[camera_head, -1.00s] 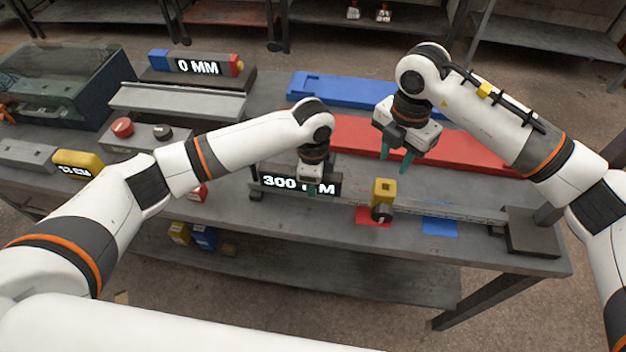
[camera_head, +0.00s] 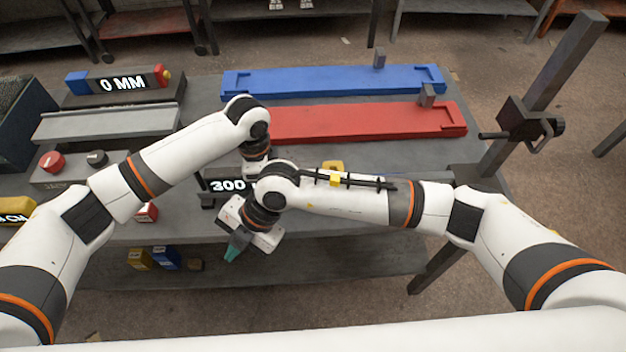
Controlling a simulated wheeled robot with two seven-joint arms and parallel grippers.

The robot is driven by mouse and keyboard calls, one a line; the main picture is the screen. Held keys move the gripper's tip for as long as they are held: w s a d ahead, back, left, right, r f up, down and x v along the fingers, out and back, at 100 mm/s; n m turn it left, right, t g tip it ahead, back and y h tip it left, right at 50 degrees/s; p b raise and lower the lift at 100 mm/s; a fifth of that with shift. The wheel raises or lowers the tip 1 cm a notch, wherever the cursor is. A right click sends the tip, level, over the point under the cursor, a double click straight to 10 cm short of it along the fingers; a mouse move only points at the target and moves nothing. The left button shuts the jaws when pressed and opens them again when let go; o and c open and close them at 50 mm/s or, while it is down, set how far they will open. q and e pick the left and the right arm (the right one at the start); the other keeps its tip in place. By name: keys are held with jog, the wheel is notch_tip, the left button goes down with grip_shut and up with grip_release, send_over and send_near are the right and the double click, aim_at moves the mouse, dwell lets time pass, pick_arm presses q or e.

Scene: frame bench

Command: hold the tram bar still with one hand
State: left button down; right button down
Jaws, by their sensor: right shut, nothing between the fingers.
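The tram bar's bench unit is mostly covered by my right arm. Its display reading 300 (camera_head: 226,186) shows at the left end, and the top of a yellow block (camera_head: 333,166) shows above my forearm. My right gripper (camera_head: 233,249) hangs in front of the bench's near edge, shut and empty, with teal fingertips pointing down. It is apart from the bar. My left arm (camera_head: 190,148) reaches to the display, and its wrist is behind my right wrist. The left fingers are hidden, so I cannot tell whether they touch the bar.
A red tray (camera_head: 365,122) and a blue tray (camera_head: 330,80) lie across the back of the bench. A 0 MM display (camera_head: 120,83) and a red button (camera_head: 52,161) are at left. A dark post (camera_head: 545,95) with a handle stands at right. Small boxes (camera_head: 165,257) sit on the lower shelf.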

jog(key=w+a+r+m+t+y, duration=0.2)
jog(key=a+r+t+y, duration=0.3)
jog(key=a+r+y, duration=0.5)
jog(key=w+d+f+m+t+h, duration=0.2)
jog(key=d+f+m+t+h, duration=0.1)
jog(key=m+t+h, duration=0.1)
jog(key=w+d+f+m+t+h, duration=0.3)
jog(key=d+m+t+h, duration=0.1)
jog(key=m+t+h, duration=0.1)
jog(key=w+d+f+m+t+h, duration=0.2)
jog(key=d+f+m+t+h, duration=0.1)
jog(key=t, duration=0.3)
jog(key=shift+w+d+f+m+h, duration=0.1)
jog(key=shift+w+d+m+h, duration=0.2)
jog(key=shift+m+h, duration=0.5)
jog(key=s+d+f+h, duration=0.2)
jog(key=s+d+h, duration=0.2)
jog(key=d+h, duration=0.4)
jog(key=shift+n+y, duration=0.3)
jog(key=x, duration=0.4)
jog(key=d+x, duration=0.1)
jog(key=x, duration=0.4)
jog(key=shift+d+r, duration=0.15)
jog(key=shift+d, duration=0.05)
jog(key=d, duration=0.3)
jog(key=shift+w+d, duration=0.1)
jog(key=shift+w, duration=0.2)
jog(key=shift+d, duration=0.5)
